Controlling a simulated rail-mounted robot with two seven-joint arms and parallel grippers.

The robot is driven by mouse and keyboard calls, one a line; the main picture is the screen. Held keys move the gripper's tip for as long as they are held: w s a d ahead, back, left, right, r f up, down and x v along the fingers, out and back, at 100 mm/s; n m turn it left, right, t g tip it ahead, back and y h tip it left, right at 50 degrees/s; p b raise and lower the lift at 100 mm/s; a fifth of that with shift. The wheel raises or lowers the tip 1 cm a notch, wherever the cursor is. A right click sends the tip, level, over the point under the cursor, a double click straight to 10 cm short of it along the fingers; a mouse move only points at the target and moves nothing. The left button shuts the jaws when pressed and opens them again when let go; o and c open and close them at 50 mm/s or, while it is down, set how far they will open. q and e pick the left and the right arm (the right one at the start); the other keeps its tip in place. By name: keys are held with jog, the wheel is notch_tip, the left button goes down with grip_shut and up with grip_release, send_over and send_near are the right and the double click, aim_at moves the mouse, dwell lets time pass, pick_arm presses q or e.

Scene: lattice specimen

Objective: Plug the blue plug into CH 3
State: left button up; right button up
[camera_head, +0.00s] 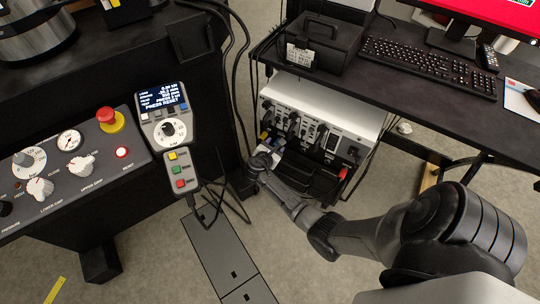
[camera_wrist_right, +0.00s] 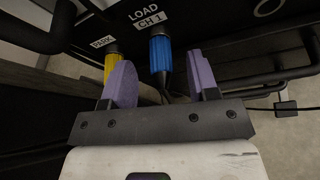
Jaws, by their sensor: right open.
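The blue plug (camera_wrist_right: 160,54) is seated at the socket labelled LOAD CH 1 in the right wrist view, with its dark cable hanging below. My right gripper (camera_wrist_right: 163,78) is open, its two purple fingers on either side of the plug in the picture. A gap shows on both sides, so neither finger visibly touches it. In the head view my right gripper (camera_head: 261,161) is at the left front of the white instrument box (camera_head: 330,103). No label reading CH 3 is legible in either view. My left gripper is out of view.
A yellow plug (camera_wrist_right: 111,66) sits just left of the blue one, partly behind the left finger. Black handles and loose cables surround the box front. A red part (camera_head: 343,174) is at its right end. The desk (camera_head: 420,115) overhangs the box; a control console (camera_head: 70,180) stands left.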

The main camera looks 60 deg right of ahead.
jog(key=shift+b+x, duration=0.4)
jog(key=shift+x, duration=0.85)
jog(key=shift+r, duration=0.1)
jog(key=c, duration=1)
jog(key=shift+o, duration=0.2)
